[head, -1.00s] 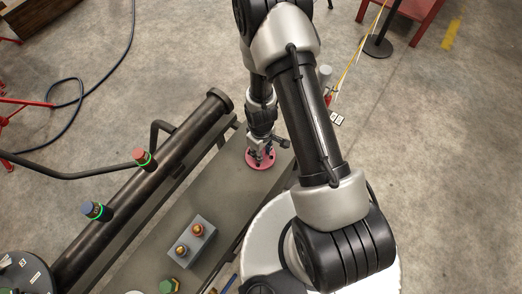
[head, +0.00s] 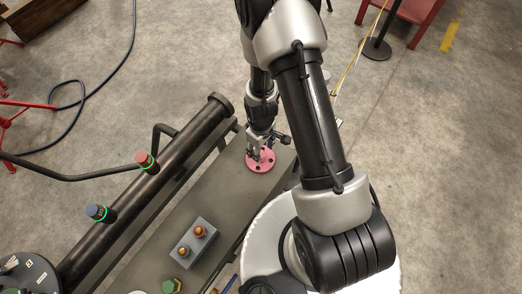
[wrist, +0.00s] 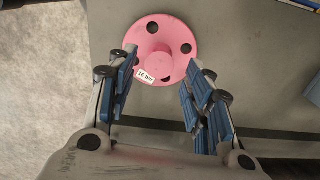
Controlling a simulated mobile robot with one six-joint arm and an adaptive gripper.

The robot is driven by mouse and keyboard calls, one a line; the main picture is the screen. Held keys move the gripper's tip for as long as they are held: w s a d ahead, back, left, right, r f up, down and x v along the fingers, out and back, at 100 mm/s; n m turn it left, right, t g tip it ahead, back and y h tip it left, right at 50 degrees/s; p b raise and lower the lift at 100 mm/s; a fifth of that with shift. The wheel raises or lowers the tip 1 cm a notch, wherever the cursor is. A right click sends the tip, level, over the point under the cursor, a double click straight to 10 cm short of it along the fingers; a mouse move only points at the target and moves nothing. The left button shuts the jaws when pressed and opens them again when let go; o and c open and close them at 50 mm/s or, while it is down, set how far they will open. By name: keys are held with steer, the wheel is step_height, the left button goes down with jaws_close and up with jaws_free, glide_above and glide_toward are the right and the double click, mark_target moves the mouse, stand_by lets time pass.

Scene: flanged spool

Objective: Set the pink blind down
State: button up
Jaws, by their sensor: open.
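The pink blind (head: 262,163) is a round pink disc with dark bolt holes and a raised hub. It lies flat on the grey bench top near the bench's far end. In the wrist view the blind (wrist: 172,40) shows a white label reading "16 bar" on its near side. My gripper (wrist: 160,70) is open, its blue-padded fingers apart, with the blind's hub beyond and between the fingertips. The fingers appear clear of the hub. In the head view my gripper (head: 260,150) stands just above the blind and covers part of it.
The grey bench top (head: 215,195) is bare around the blind. A dark pipe (head: 150,185) with a red-capped (head: 147,161) and a blue-capped fitting (head: 97,212) runs along the left. A grey block (head: 193,246) with two brass fittings sits nearer.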

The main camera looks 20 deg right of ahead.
step_height(320, 180, up, 30)
steer(key=s+m+t+p, duration=0.2)
steer(key=m, duration=0.1)
steer(key=s+r+m+t, duration=0.2)
steer(key=s+r+m, duration=0.1)
steer(key=s+r, duration=0.9)
steer(key=shift+s+r+t, duration=0.3)
steer(key=shift+s+r, duration=0.05)
steer(key=shift+s, duration=0.2)
steer(key=shift+f+b, duration=0.15)
steer(key=shift+b, duration=0.2)
steer(key=shift+c, duration=0.2)
